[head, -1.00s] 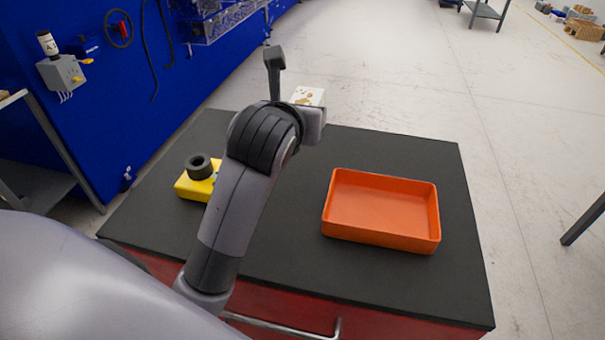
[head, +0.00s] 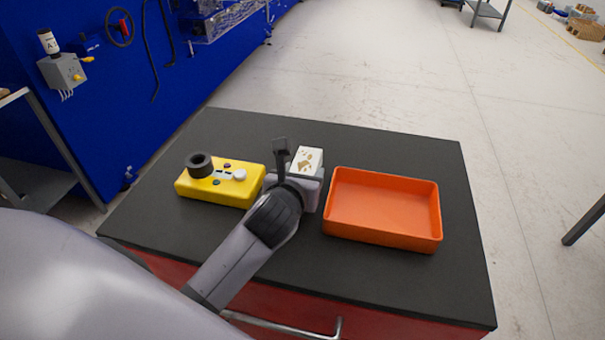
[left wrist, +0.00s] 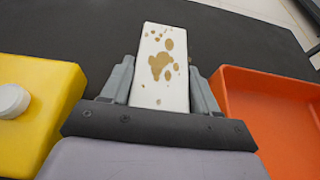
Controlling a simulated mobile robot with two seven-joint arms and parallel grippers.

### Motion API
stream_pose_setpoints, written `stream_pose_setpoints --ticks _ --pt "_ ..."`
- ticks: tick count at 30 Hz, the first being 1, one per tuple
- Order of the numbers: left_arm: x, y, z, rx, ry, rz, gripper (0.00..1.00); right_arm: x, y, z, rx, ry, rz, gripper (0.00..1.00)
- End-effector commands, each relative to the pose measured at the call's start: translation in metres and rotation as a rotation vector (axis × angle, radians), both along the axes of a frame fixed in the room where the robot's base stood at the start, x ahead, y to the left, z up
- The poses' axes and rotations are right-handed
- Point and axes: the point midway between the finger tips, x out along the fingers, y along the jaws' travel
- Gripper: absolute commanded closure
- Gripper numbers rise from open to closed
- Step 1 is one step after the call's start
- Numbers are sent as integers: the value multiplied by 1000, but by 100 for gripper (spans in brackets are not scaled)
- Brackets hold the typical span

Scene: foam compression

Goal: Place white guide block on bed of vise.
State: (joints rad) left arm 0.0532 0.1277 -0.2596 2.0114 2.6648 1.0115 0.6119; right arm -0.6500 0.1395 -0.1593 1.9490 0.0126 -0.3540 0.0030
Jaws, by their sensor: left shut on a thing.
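A white guide block (head: 306,158) with brown blotches is held in my left gripper (head: 303,176), above the black tabletop between the yellow box and the orange tray. In the left wrist view the white block (left wrist: 163,60) stands between the two grey fingers of the left gripper (left wrist: 161,86), which press on its sides. Its far end sticks out beyond the fingertips. I see no vise bed that I can make out in either view. My right gripper is not in view.
A yellow box (head: 240,188) with a black ring (head: 198,166) and small knobs is left of the gripper. An orange tray (head: 383,209), empty, is just right of it. The black tabletop (head: 390,150) is clear behind. A blue machine (head: 120,110) stands beyond the table's left side.

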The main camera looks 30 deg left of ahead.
Motion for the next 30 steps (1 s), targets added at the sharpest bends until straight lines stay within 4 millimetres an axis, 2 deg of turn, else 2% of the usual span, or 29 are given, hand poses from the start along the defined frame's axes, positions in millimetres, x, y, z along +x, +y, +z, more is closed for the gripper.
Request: stream_pose_setpoints --ticks 8,9,11,22,26,30 --pt "0 0 -3 0 -3 0 79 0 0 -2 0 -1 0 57" --pt "0 0 -3 -1 -1 0 31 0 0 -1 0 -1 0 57" --pt "0 0 -2 0 0 0 15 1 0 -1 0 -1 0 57" --pt "0 0 3 0 -1 0 15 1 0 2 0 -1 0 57" --pt "-11 -4 5 -2 0 -1 15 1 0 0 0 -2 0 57" --pt "-32 -9 14 -3 -1 -1 15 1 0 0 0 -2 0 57"
